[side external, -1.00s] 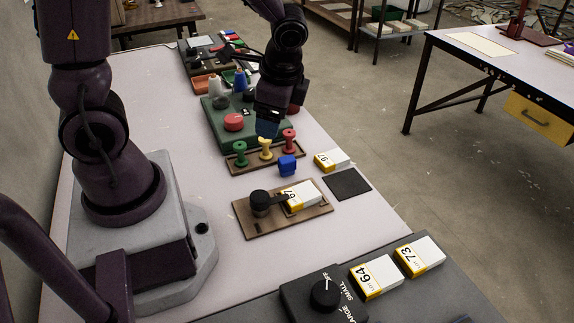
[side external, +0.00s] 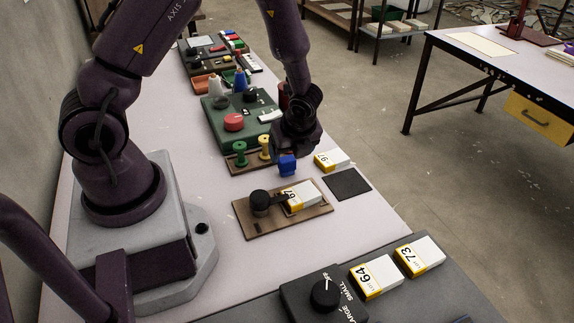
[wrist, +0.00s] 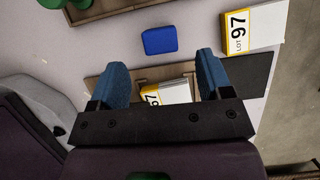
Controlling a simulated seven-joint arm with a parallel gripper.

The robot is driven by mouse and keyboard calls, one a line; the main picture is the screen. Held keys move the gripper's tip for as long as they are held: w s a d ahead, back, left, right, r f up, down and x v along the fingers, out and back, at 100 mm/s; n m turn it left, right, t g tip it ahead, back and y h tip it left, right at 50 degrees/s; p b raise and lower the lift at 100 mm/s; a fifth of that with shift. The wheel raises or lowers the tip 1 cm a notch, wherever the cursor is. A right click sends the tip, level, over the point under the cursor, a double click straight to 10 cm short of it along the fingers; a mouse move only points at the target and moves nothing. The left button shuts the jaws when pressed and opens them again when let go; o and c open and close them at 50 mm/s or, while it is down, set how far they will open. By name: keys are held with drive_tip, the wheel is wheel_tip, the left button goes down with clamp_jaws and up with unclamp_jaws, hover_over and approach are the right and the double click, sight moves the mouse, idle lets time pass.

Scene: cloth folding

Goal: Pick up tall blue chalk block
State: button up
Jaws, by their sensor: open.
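The blue chalk block (side external: 287,166) stands on the pale table, in front of the spool rack. In the wrist view the block (wrist: 160,40) shows from above as a small blue square, just beyond the fingertips and roughly centred between them. My gripper (wrist: 162,62) is open, its two blue fingers apart with nothing between them. In the side view my gripper (side external: 293,148) hangs low over the block's far side, and its fingers are mostly hidden by its own body. Whether it touches the block I cannot tell.
A spool rack (side external: 237,169) with green and yellow spools stands close behind. A white-and-yellow box (side external: 333,160) lies to the right beside a dark pad (side external: 348,184). Nearer is a wooden board (side external: 262,226) with a black knob and another box.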

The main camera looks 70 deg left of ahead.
sight(287, 159)
drive_tip(key=x, duration=0.5)
drive_tip(key=shift+w+a+f, duration=0.1)
drive_tip(key=shift+a+f, duration=0.1)
drive_tip(key=shift+f, duration=0.05)
drive_tip(key=shift+c, duration=0.2)
drive_tip(key=c, duration=1)
